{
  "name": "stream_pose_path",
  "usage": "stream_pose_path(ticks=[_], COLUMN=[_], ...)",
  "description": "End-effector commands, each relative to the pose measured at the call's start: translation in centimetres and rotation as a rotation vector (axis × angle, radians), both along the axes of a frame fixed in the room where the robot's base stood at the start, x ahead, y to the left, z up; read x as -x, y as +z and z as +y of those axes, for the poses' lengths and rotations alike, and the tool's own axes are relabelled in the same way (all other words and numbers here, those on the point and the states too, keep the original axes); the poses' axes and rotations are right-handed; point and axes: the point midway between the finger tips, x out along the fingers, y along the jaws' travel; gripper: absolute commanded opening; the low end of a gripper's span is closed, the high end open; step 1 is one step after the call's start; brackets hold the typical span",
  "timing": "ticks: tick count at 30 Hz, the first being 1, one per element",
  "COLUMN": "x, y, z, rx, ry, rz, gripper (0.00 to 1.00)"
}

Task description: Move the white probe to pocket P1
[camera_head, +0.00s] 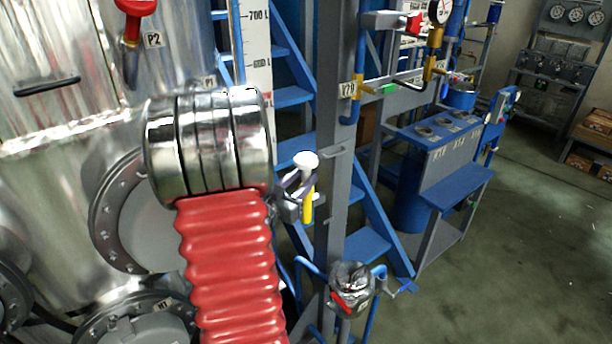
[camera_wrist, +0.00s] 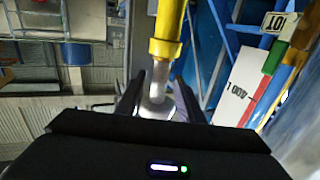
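The white probe shows in the head view as a white rounded head (camera_head: 305,160) above a yellow tube-like part (camera_head: 308,207). In the wrist view its pale stem and head (camera_wrist: 158,88) meet a yellow collar (camera_wrist: 165,48). My gripper (camera_head: 303,182) is at the probe just below its head, with one finger on each side in the wrist view (camera_wrist: 160,90). I cannot tell whether the fingers press on the stem, nor whether the yellow part belongs to the probe. The P1 label (camera_head: 209,81) is partly visible on the steel vessel; pocket P1 is hidden behind my arm.
A red probe (camera_head: 132,22) stands above the P2 label (camera_head: 152,40) on the steel vessel (camera_head: 60,130). A grey post (camera_head: 340,120) is close right of the probe, with blue stairs (camera_head: 365,243) behind. Valve piping is higher up. Open floor (camera_head: 510,260) lies at the right.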

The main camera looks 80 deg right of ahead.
Motion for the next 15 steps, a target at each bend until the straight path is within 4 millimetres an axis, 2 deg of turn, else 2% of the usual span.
stream_pose_path(ticks=[15], x=[0.04], y=[0.00], z=[0.00], rx=[0.000], ry=[-0.001], rz=[0.000], gripper=[0.16])
